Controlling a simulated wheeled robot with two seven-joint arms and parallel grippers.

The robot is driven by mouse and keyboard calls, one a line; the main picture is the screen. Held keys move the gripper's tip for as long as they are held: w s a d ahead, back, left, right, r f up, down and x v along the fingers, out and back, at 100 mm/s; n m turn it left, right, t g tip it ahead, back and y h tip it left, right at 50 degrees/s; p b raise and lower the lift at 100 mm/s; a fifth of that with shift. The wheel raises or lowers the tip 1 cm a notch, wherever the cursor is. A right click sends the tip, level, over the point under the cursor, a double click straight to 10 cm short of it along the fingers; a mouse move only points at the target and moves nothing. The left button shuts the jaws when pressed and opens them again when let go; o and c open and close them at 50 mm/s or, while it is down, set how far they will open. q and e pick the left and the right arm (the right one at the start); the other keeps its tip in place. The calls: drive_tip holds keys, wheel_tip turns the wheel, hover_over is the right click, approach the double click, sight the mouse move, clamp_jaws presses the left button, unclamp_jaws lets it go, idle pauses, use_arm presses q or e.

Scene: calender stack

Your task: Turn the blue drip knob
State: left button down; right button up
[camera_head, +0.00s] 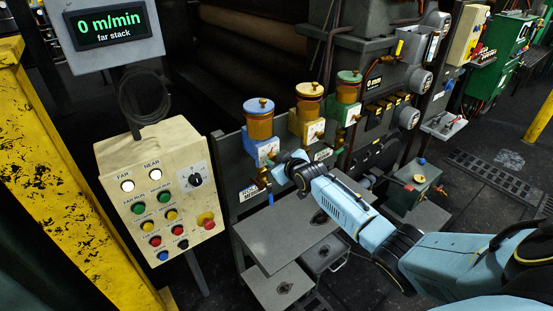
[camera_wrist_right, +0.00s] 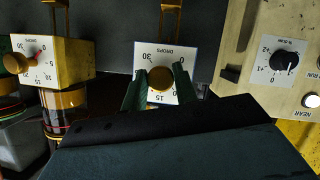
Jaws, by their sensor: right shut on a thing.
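The blue drip oiler (camera_head: 262,149) is the leftmost of three on the grey panel, with an amber reservoir and a brass cap on top. In the right wrist view its white dial (camera_wrist_right: 153,55), marked DROPS, is edged in blue and appears upside down. A round brass knob (camera_wrist_right: 159,79) sits at the dial's middle. My right gripper (camera_wrist_right: 158,87) has a dark green finger on each side of this knob and is shut on it. In the head view my right gripper (camera_head: 277,164) is at the front of the blue oiler, and the knob is hidden there. My left gripper is not in view.
A yellow oiler (camera_head: 307,124) and a green oiler (camera_head: 345,104) stand close to the right. A cream control box (camera_head: 150,173) with buttons and a dial is at left. A grey metal plate (camera_head: 285,233) lies below my right arm. The display (camera_head: 109,27) reads 0 m/min.

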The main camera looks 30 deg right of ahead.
drive_tip(key=shift+d+f+m+y+b, duration=0.15)
drive_tip(key=shift+m+y+b, duration=0.35)
drive_tip(key=shift+m+b, duration=0.2)
drive_tip(key=m+y+b, duration=0.4)
drive_tip(key=m+b, duration=0.1)
drive_tip(key=b, duration=0.6)
drive_tip(key=shift+f+m, duration=0.1)
drive_tip(key=shift+m, duration=0.3)
drive_tip(key=shift+r+m+y+b, duration=0.2)
drive_tip(key=shift+m+y+b, duration=0.45)
drive_tip(key=shift+b, duration=0.55)
drive_tip(key=o, duration=0.9)
drive_tip(key=shift+o, duration=0.2)
drive_tip(key=shift+s, duration=0.1)
